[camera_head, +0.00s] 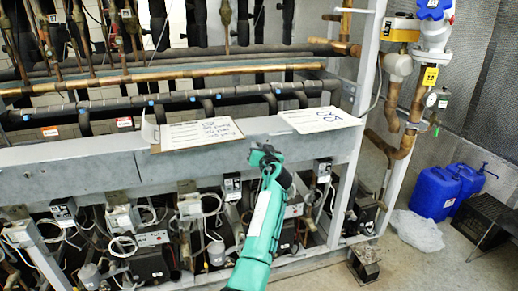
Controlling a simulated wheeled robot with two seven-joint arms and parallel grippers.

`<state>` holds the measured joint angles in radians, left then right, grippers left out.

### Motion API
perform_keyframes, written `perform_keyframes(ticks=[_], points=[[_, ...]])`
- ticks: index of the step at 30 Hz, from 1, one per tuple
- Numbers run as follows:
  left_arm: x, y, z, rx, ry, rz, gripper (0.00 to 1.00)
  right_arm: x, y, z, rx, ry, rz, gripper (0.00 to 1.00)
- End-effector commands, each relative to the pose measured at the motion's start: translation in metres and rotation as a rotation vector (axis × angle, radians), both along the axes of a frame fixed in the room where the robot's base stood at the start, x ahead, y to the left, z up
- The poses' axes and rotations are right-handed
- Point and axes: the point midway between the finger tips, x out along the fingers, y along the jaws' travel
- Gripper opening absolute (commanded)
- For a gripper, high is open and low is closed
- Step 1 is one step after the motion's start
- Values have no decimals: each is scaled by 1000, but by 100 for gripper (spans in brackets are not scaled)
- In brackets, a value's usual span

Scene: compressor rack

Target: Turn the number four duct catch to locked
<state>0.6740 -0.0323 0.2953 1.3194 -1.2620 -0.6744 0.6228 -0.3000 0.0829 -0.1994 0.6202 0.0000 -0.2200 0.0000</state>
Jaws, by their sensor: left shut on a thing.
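A long grey metal duct (84,170) runs across the rack at mid-height. My left gripper (264,152), at the end of a teal arm, is in front of the duct face, below the gap between two white paper sheets. It is shut on a small dark part at the duct, which I take to be the duct catch. The jaws hide most of this part, so I cannot tell its number or how it is turned. My right gripper is out of view.
A handwritten white sheet (200,133) and another (320,119) lie on the duct's top. Copper and black pipes run behind. Below are electrical boxes and looping cables. At right are blue jugs (436,193), a plastic bag (416,230) and a black crate (484,222).

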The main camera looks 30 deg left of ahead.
Motion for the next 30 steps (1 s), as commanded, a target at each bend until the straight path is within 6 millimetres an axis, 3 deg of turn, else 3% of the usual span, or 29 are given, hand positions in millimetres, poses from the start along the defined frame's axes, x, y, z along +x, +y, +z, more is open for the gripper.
perform_keyframes(ticks=[22, 23, 25, 26, 30], points=[[0, 0, 0, -1, -1, -1, 0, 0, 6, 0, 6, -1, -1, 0], [0, 0, 0, -1, -1, -1, 24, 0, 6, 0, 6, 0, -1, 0], [0, 0, 0, -1, -1, -1, 37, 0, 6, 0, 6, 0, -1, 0], [0, 0, 0, -1, -1, 0, 41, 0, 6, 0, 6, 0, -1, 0], [0, 0, 0, -1, -1, 0, 41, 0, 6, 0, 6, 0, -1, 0]])
